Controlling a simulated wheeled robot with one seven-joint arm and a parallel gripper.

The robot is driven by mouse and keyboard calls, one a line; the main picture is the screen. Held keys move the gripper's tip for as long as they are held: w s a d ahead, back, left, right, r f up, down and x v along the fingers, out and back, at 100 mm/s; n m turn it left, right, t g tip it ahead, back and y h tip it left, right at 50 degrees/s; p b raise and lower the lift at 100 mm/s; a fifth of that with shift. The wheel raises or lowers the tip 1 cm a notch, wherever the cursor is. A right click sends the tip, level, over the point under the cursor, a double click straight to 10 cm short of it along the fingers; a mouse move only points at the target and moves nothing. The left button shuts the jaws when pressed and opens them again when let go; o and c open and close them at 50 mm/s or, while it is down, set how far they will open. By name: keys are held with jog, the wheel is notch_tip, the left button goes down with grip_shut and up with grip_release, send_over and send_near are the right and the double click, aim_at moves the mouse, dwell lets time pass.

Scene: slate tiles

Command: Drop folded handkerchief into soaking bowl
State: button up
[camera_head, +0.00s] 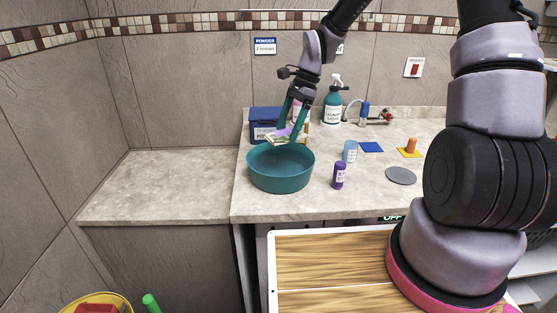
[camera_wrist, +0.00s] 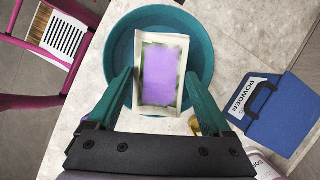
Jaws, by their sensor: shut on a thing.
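The soaking bowl (camera_head: 281,174) is a round teal bowl on the counter, near its front left edge. In the wrist view the bowl (camera_wrist: 117,50) lies below and beyond my fingers. My gripper (camera_head: 286,133) has teal fingers and is shut on the folded handkerchief (camera_wrist: 160,73), a flat cream rectangle with a green border and purple middle. In the head view the handkerchief (camera_head: 283,137) is held above the bowl's back rim. In the wrist view it overlaps the bowl's interior, with its near end by the rim.
A blue powder box (camera_head: 262,120) stands just behind the bowl. A teal liquid bottle (camera_head: 333,104), a purple bottle (camera_head: 339,175) and a light blue cup (camera_head: 350,151) stand to its right. A grey disc (camera_head: 401,175) lies farther right. The counter (camera_head: 160,190) left of the bowl is clear.

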jog(key=shift+w+f, duration=0.15)
jog(key=shift+w, duration=0.05)
jog(key=shift+f, duration=2.85)
jog(key=o, duration=1.1)
jog(key=shift+o, duration=0.2)
jog(key=shift+r, duration=0.15)
